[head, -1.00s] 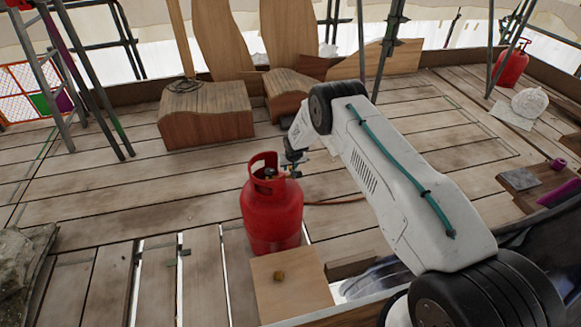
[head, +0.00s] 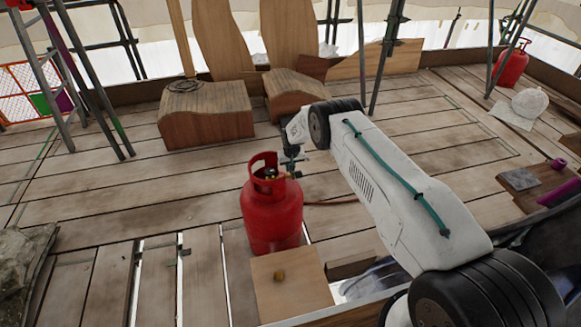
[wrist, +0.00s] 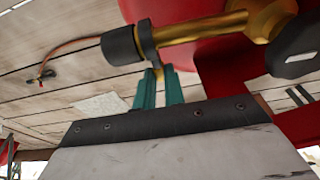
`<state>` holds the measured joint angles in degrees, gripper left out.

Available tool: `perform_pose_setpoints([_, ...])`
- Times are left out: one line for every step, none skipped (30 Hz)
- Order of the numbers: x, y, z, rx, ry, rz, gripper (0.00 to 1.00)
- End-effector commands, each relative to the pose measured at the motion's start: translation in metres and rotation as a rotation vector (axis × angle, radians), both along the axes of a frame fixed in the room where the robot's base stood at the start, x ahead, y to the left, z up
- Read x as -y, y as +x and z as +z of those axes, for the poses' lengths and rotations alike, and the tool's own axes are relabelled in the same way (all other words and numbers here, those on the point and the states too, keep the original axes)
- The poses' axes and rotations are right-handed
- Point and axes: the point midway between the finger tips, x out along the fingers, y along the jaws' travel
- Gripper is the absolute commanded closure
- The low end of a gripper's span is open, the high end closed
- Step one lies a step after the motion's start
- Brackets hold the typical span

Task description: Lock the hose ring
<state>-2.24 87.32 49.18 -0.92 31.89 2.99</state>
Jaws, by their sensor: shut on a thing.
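The red gas cylinder (head: 272,218) stands upright on the planks, with a brass valve inside its collar. In the wrist view the brass valve stem (wrist: 200,28) runs sideways in front of the red cylinder. A dark hose ring (wrist: 124,45) sits around the left end of the stem, with a small grey lug hanging from its edge. My gripper (wrist: 159,76) has green fingers, close together and shut on the lug of the ring. In the head view my gripper (head: 291,168) is at the cylinder's top right, small and partly hidden by the arm.
An orange hose (head: 330,202) lies on the planks right of the cylinder. Carved wooden blocks (head: 205,112) stand behind. Open gaps show between planks at the front left.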

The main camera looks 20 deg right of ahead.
Motion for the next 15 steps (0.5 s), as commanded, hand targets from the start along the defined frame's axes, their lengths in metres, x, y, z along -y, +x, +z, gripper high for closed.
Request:
perform_pose_setpoints([0.0003, 0.0025, -0.0026, -0.026, 0.0, -0.001, 1.0])
perform_pose_setpoints([0.0003, 0.0031, -0.003, -0.043, 0.0, -0.001, 1.0])
perform_pose_setpoints([0.0003, 0.0034, -0.0043, -0.065, 0.0, -0.001, 1.0])
perform_pose_setpoints([0.0003, 0.0041, -0.0047, -0.079, 0.0, -0.001, 1.0])
perform_pose_setpoints([0.0003, 0.0043, -0.0055, -0.094, 0.0, -0.001, 1.0])
perform_pose_setpoints([0.0003, 0.005, -0.006, -0.11, 0.0, -0.001, 1.0])
perform_pose_setpoints([0.0003, 0.0049, -0.0066, -0.122, 0.0, -0.001, 1.0])
perform_pose_setpoints([0.0004, 0.0048, -0.0071, -0.133, 0.0, -0.001, 1.0])
perform_pose_setpoints([0.0004, 0.005, -0.0069, -0.145, 0.0, -0.001, 1.0])
perform_pose_setpoints([0.0004, 0.0046, -0.0074, -0.153, 0.0, 0.0, 1.0])
perform_pose_setpoints([0.0004, 0.0047, -0.0069, -0.161, 0.0, 0.0, 1.0])
perform_pose_setpoints([0.0004, 0.0046, -0.0066, -0.168, 0.0, 0.0, 1.0])
perform_pose_setpoints([0.0004, 0.0043, -0.0066, -0.173, 0.0, 0.0, 1.0])
perform_pose_setpoints([0.0004, 0.0038, -0.0068, -0.178, 0.0, 0.0, 1.0])
perform_pose_setpoints([0.0004, 0.0038, -0.0066, -0.181, 0.0, 0.0, 1.0])
